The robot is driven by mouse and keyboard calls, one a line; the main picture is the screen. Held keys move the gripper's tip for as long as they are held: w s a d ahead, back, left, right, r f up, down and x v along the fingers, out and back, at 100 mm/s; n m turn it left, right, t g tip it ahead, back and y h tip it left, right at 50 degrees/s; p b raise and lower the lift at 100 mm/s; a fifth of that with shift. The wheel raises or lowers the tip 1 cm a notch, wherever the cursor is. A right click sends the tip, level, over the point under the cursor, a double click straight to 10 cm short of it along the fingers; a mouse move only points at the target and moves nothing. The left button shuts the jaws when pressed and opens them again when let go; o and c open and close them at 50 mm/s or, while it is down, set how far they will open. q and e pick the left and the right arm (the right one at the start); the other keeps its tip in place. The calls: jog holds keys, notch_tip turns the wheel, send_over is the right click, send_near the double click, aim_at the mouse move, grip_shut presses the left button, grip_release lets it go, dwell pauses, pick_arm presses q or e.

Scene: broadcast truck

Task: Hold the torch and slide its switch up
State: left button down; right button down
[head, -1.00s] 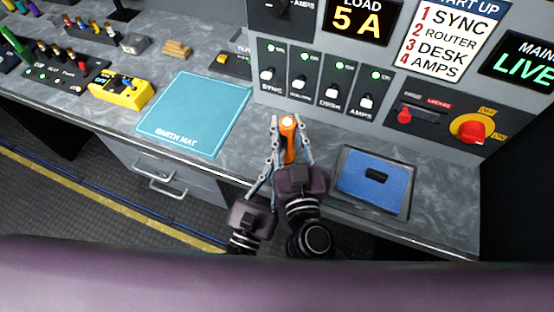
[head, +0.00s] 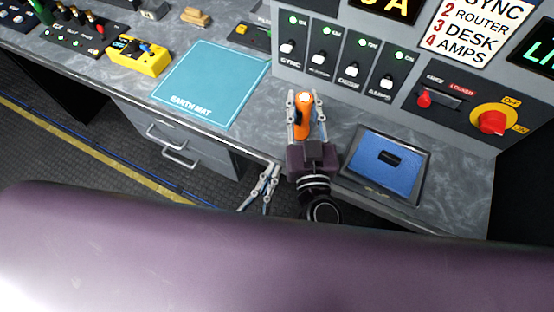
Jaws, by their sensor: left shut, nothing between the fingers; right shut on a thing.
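The orange torch (head: 304,127) stands roughly upright at the front edge of the counter, with a pale, bright top end. A dark patch shows on its left side; I cannot tell the switch's position. My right gripper (head: 303,97) is shut on the torch, one finger on each side of it. My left gripper (head: 271,168) is shut and empty, lower and to the left of the torch, apart from it and in front of the counter's edge. The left gripper's body is hidden behind my purple body part.
A blue pad in a dark tray (head: 421,181) lies right of the torch. A teal earth mat (head: 208,83) and a yellow meter (head: 138,57) lie left. The switch panel (head: 335,78) rises behind. Drawers (head: 182,137) are below the counter.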

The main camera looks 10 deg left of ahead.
dwell(0.3)
jog(key=c, duration=1.5)
grip_release()
